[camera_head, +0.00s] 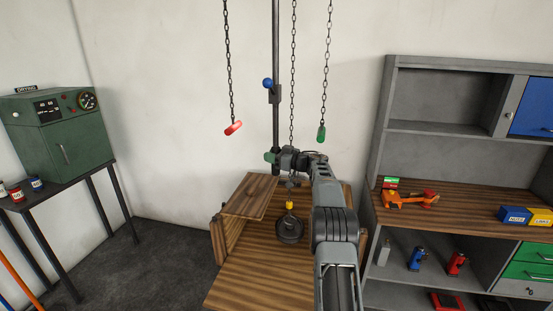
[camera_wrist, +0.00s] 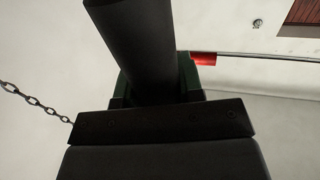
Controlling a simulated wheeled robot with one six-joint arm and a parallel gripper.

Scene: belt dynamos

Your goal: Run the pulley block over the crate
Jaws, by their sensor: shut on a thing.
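No pulley block shows for certain in either view. A dark pole (camera_head: 276,60) hangs from above, with a blue knob (camera_head: 267,83) partway down and a green grip (camera_head: 269,157) at its lower part. My gripper (camera_head: 279,158) is shut on the green grip. The wrist view shows the green part (camera_wrist: 188,75) behind a dark bar. The open-topped wooden crate (camera_head: 240,279) stands below my arm.
A chain with a red handle (camera_head: 233,128) hangs left and one with a green handle (camera_head: 321,134) right. A workbench (camera_head: 460,208) with tools stands right. A green cabinet (camera_head: 65,140) is on a table at left. Floor between table and crate is clear.

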